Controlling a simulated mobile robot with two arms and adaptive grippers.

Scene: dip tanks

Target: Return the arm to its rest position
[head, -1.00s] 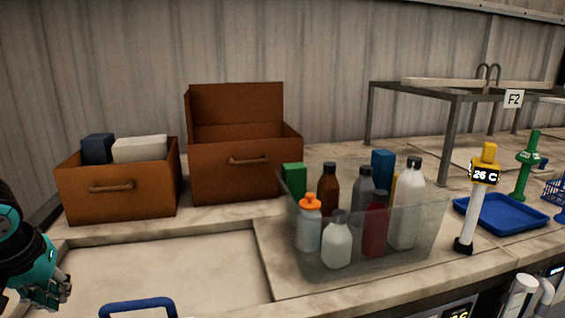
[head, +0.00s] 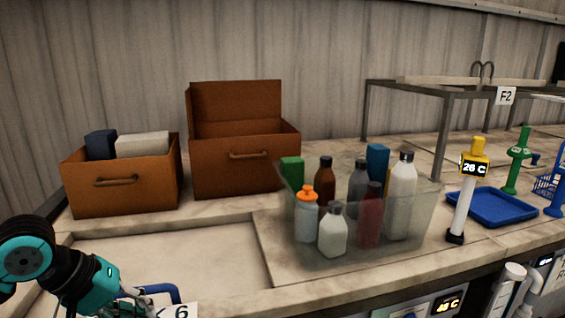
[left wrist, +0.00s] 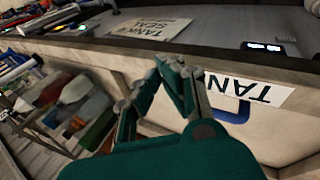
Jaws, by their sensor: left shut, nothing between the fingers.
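My left arm, teal and black, comes in at the lower left of the head view. Its gripper (head: 140,296) is low at the bottom edge, in front of a blue handle (head: 165,291), and partly cut off there. In the left wrist view the teal fingers of the gripper (left wrist: 180,68) show from behind, shut with nothing held. The blue handle (left wrist: 238,112) and a white tank label (left wrist: 262,92) lie beyond and to the right of the fingers. I cannot tell whether the fingers touch anything. My right gripper is out of view.
A clear bin (head: 290,235) of bottles stands mid-counter. Two brown boxes (head: 120,195) (head: 245,175) stand behind the pale recessed area (head: 190,260). A thermometer post (head: 461,205) and blue tray (head: 490,207) are at right. A metal frame (head: 441,140) stands behind.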

